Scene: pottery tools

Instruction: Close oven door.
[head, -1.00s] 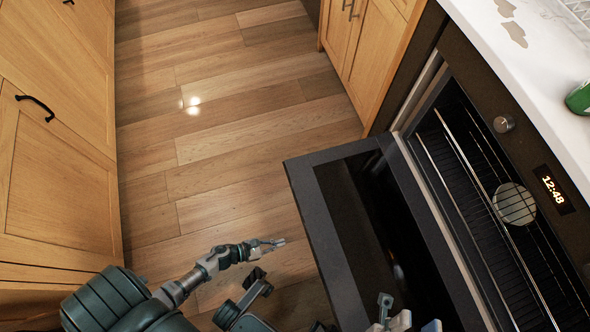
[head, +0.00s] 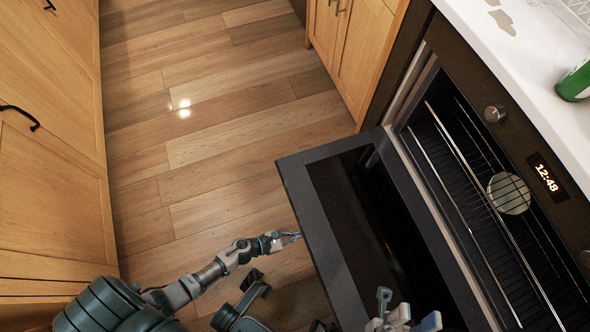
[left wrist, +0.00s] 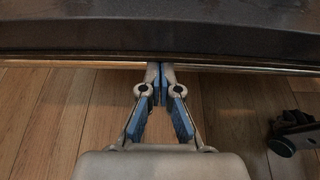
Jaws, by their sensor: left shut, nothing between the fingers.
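The black oven door (head: 325,236) is folded down open in front of the oven (head: 480,190), whose racks and cavity show. My left gripper (head: 292,235) is shut and empty, low beside the outer edge of the door. In the left wrist view its fingertips (left wrist: 160,68) point at the dark door edge (left wrist: 160,32) and meet its lower border; whether they touch is hard to tell. My right gripper (head: 404,320) is at the bottom of the head view, over the door, cut off by the frame, with its fingers apart.
Wooden cabinets (head: 50,190) line the left side, and another cabinet (head: 355,50) stands beyond the oven. The wood floor (head: 200,150) between them is clear. A white counter (head: 535,70) with a green item (head: 574,84) is above the oven.

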